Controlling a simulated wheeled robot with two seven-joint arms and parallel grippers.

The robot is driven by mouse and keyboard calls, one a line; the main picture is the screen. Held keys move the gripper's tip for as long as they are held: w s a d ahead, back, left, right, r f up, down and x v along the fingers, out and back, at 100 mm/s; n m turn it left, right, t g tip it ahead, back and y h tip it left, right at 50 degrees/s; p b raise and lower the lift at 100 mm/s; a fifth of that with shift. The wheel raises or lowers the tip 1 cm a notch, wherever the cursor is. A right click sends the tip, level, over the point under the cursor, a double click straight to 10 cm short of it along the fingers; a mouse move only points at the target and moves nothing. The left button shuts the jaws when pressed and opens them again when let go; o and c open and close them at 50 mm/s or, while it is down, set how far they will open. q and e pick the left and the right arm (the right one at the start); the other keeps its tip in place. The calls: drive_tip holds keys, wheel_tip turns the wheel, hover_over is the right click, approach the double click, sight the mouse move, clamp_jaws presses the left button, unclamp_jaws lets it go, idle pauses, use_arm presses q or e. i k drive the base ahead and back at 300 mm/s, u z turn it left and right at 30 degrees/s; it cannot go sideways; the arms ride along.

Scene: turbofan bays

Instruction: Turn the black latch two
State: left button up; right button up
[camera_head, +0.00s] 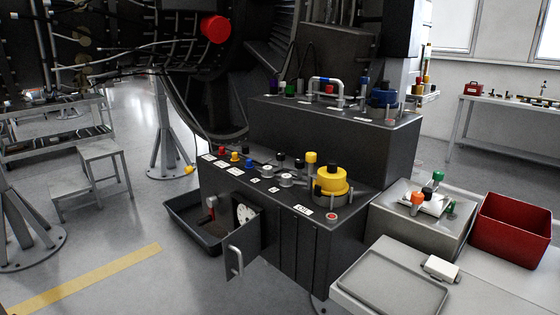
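A dark console (290,235) stands in the middle of the camera_head view. Its sloped top holds a row of small controls with white labels. Two black-topped controls, one (280,158) and another (299,164) to its right, stand near the middle of the row. Silver round fittings (287,179) sit in front of them. The label text is too small to read, so I cannot tell which part is black latch two or how it is turned. Neither of my grippers is in view.
A large yellow knob (330,181) stands at the console's right end. A cabinet door (243,247) with a handle hangs open in front, beside a dark tray (183,211). A red bin (512,228) and grey tray (392,289) are at right. Floor at front left is clear.

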sight(299, 163)
drive_tip(key=u, duration=1.9)
drive_tip(key=i, duration=1.65)
drive_tip(key=z, duration=3.75)
